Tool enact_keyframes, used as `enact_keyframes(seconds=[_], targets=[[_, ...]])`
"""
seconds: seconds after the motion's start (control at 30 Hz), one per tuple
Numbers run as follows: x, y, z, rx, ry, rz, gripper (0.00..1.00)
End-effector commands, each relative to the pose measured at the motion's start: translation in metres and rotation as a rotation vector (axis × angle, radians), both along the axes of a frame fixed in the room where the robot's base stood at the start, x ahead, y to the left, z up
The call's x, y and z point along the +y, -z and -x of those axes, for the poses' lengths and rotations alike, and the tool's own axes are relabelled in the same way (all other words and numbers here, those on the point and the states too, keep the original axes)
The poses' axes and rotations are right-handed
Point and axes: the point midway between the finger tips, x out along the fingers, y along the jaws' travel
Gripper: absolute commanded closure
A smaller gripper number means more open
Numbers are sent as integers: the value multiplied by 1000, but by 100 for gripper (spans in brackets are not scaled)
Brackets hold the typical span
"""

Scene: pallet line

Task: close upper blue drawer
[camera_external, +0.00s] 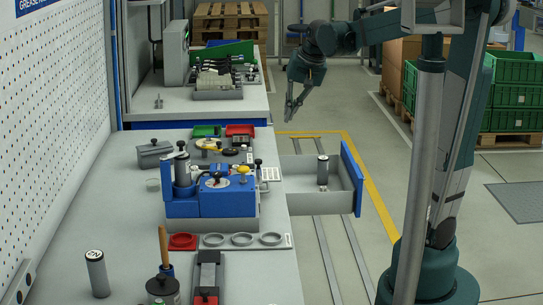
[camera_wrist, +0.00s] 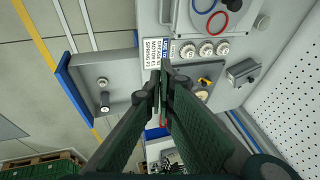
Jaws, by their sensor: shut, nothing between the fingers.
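A grey drawer (camera_external: 307,185) with a blue front (camera_external: 350,180) stands pulled out from the right side of the grey workbench. A dark cylinder with a light band (camera_external: 322,172) stands inside it. In the wrist view the drawer's blue front (camera_wrist: 77,90) is at left, and the cylinder (camera_wrist: 104,100) shows inside. My gripper (camera_external: 291,116) is shut and empty, in the air beyond the drawer and above its level, not touching it. Its fingertips (camera_wrist: 162,77) show in the middle of the wrist view. I cannot make out a second blue drawer.
A blue and grey unit (camera_external: 222,197) with knobs and cylinders stands on the workbench (camera_external: 130,215) left of the drawer. Green crates (camera_external: 515,92) stand on a pallet at right. Floor right of the drawer front is clear, with a yellow line (camera_external: 372,187).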

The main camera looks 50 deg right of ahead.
Motion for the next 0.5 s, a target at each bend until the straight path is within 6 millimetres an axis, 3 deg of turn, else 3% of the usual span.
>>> enact_keyframes(seconds=[0.5], targets=[[-103,6,-69,60,267,-136,100]])
